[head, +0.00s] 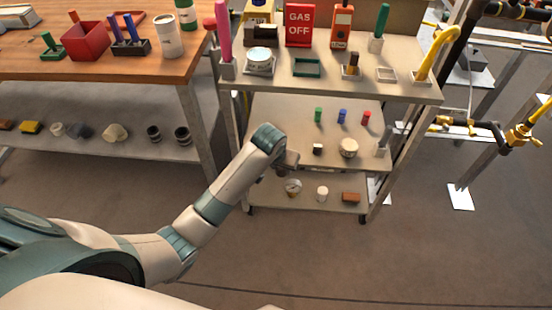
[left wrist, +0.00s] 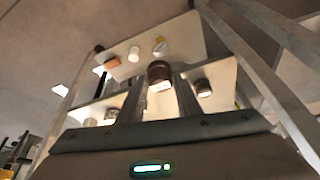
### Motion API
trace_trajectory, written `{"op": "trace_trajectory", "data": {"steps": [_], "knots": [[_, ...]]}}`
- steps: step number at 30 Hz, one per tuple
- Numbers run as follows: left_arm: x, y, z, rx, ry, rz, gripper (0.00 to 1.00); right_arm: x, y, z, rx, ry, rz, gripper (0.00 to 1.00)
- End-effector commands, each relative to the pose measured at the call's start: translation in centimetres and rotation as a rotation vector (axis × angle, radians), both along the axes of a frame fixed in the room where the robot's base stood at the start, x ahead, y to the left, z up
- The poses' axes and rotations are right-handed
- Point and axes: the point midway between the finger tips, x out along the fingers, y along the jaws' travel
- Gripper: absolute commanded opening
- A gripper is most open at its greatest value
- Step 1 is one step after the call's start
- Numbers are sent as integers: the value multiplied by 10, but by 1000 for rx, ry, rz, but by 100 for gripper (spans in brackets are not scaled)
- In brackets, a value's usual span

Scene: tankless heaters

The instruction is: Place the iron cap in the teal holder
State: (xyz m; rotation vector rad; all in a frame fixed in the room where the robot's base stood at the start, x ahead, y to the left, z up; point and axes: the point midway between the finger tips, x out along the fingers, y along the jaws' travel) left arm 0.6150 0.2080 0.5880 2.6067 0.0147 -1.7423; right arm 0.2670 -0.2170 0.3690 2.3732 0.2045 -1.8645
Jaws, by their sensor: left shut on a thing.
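The teal holder (head: 307,67) is a shallow, open square frame on the cart's top shelf, and it looks empty. My left gripper (head: 290,160) is at the left front of the cart, by the middle shelf and well below the holder. In the left wrist view my left gripper (left wrist: 157,88) is shut on a dark brown cylindrical piece with a paler end, which looks like the iron cap (left wrist: 159,72). In the head view the gripper and wrist hide most of this piece. My right gripper is in neither view.
The cart's top shelf (head: 400,92) also bears a red GAS OFF box (head: 299,24), a white-topped dial (head: 259,61), a cream square holder (head: 386,75) and a yellow hooked pipe (head: 432,55). The middle shelf holds several small parts. A wooden table (head: 110,68) stands left.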

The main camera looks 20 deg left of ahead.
Motion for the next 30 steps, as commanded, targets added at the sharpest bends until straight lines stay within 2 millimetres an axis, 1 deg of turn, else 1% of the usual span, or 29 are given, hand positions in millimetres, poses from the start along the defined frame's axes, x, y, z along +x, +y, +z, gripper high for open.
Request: {"op": "trace_trajectory", "data": {"steps": [1,5,7,10,12,14,15,18,20,22,24,27,30], "knots": [[10,-4,17,4,-9,-6,7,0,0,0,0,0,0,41],[27,-17,59,5,-12,-19,7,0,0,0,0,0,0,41],[34,-25,84,6,-11,-29,7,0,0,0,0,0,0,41],[40,-36,121,7,-12,-45,7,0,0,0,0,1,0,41],[40,-43,146,8,-12,-57,7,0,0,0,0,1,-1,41],[38,-47,166,7,-11,-67,7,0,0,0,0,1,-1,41],[35,-50,180,8,-11,-72,7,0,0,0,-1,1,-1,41],[24,-53,212,9,-10,-86,7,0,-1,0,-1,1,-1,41],[14,-51,229,10,-11,-90,7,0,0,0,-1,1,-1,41],[-2,-45,247,11,-10,-85,7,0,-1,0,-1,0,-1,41],[-18,-36,261,10,-8,-75,7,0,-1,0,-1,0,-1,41],[-37,-23,272,8,-5,-52,7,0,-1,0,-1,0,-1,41],[-51,-12,278,5,-2,-30,7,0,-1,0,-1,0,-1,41]]}}
